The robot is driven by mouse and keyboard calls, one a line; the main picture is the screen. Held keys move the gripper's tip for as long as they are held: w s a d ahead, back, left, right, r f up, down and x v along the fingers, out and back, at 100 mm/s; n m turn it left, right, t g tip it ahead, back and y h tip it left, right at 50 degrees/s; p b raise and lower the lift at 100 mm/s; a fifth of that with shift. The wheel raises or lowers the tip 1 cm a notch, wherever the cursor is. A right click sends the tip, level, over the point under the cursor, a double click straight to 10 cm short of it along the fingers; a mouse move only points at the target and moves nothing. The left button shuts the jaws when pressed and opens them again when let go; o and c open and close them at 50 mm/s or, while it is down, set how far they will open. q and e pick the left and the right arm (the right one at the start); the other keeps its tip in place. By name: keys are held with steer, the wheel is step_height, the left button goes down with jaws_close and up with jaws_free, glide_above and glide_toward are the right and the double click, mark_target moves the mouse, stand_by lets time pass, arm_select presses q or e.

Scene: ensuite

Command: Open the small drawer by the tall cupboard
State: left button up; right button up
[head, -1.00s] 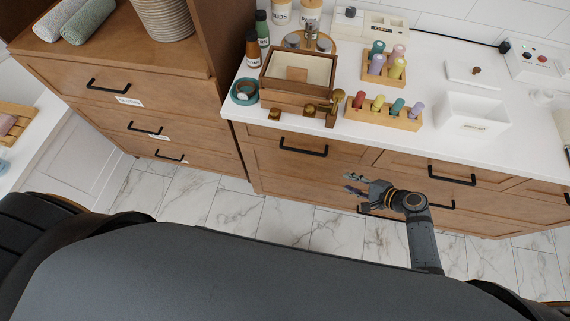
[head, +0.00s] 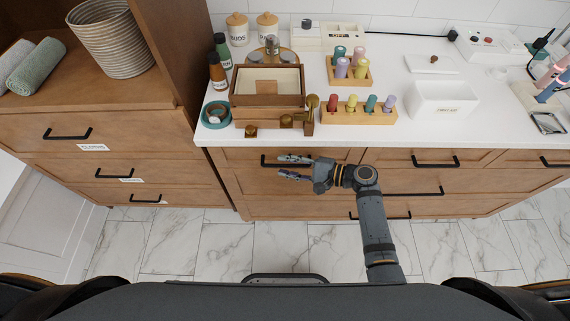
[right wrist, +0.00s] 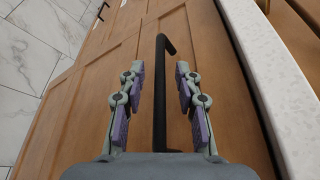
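The small drawer (head: 234,157) is the top left front of the vanity, right beside the tall cupboard (head: 150,130). It looks shut. Its black bar handle (head: 270,162) is partly hidden behind my right gripper (head: 280,167) in the head view. In the right wrist view the handle (right wrist: 160,95) runs lengthwise between the two open fingers of my right gripper (right wrist: 160,90). The purple-padded fingers stand apart on either side of it, with gaps showing, and do not appear to touch it. My left gripper is not in view.
The white counter (head: 420,128) above holds a wooden box (head: 268,100), a teal tape roll (head: 215,115), bottles, a peg block (head: 357,115) and a white bin (head: 445,98). Other drawers have black handles. Marble floor (head: 200,245) is clear.

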steer(key=shift+w+a+f, duration=0.15)
steer(key=shift+a, duration=0.3)
jaws_close()
